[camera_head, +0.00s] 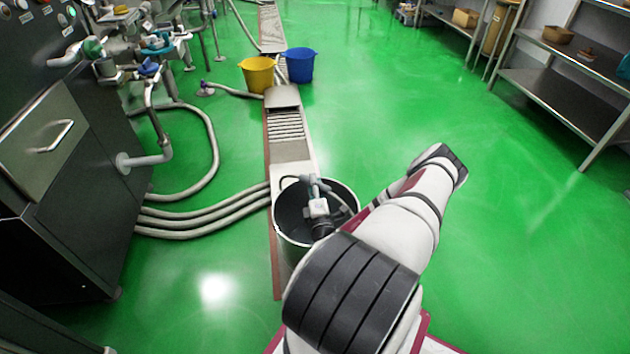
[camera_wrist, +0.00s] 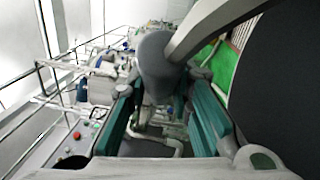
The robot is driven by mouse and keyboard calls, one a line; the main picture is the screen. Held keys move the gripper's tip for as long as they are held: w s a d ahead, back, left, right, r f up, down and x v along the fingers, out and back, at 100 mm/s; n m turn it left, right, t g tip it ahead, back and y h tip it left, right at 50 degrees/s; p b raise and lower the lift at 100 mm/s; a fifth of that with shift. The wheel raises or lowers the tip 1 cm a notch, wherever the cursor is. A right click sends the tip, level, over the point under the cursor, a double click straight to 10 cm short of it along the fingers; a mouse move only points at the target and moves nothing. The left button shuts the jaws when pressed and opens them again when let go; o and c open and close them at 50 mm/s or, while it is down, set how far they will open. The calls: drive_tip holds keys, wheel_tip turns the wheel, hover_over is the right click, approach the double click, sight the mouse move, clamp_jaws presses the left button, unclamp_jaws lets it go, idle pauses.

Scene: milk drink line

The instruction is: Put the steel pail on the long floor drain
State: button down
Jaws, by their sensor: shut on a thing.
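In the wrist view my gripper (camera_wrist: 158,88) has teal pads on both sides of the handle's grey grip (camera_wrist: 154,62). The pail's dark side (camera_wrist: 282,75) fills the right. My arm hides part of the pail's right side and base.
A yellow bucket (camera_head: 257,76) and a blue bucket (camera_head: 299,67) stand by the drain farther off. Several hoses (camera_head: 205,213) run over the floor at left from a dark cabinet (camera_head: 75,205). Shelving (camera_head: 565,100) stands at right. Green floor between is open.

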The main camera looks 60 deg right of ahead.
drive_tip(key=w+d+f+b, duration=0.4)
drive_tip(key=w+d+b, duration=0.2)
drive_tip(key=w, duration=0.5)
drive_tip(key=shift+d, duration=0.55)
drive_tip(key=shift+f, duration=0.1)
drive_tip(key=c, duration=1.8)
unclamp_jaws()
drive_tip(key=shift+a+f, duration=0.15)
drive_tip(key=shift+f, duration=0.15)
drive_tip(key=o, duration=0.4)
drive_tip(key=shift+c, duration=0.2)
drive_tip(key=shift+s, duration=0.15)
